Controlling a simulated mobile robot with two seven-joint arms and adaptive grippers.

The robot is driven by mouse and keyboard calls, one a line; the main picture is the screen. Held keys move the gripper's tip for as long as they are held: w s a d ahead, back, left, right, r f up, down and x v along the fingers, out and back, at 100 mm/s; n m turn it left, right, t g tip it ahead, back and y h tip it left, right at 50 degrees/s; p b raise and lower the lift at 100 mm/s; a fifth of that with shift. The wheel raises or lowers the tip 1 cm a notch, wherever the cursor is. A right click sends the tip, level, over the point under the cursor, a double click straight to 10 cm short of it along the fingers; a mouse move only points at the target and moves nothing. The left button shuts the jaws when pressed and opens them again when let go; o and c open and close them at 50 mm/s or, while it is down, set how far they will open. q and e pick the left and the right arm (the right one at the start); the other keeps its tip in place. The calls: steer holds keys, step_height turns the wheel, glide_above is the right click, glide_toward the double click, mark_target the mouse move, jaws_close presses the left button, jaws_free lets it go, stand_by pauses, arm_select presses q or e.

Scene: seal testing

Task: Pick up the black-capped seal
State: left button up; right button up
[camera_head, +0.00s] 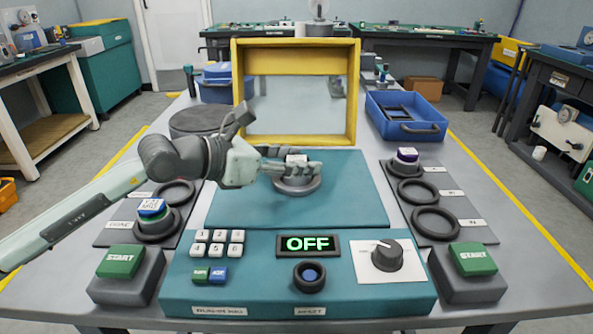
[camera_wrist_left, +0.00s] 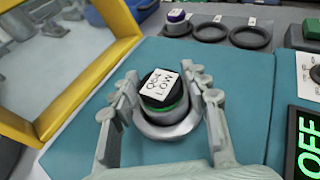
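The black-capped seal (camera_wrist_left: 163,90) has a white label on top and a green band below the cap. It sits upright in a grey round holder (camera_wrist_left: 168,130) on the teal mat, and its labelled top (camera_head: 297,159) shows between the fingers in the head view. My left gripper (camera_head: 298,164) reaches in from the left at the seal's height. In the left wrist view its open fingers (camera_wrist_left: 165,78) stand on either side of the seal, with gaps visible. My right gripper is not in view.
A yellow-framed panel (camera_head: 239,95) stands behind the mat. A purple-capped seal (camera_head: 407,155) is on the right rack and a blue-capped seal (camera_head: 152,208) on the left rack. The control box (camera_head: 250,290) with an OFF display is in front. A blue bin (camera_head: 418,131) stands back right.

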arm_select(q)
steer(key=shift+f, duration=0.1)
jaws_close()
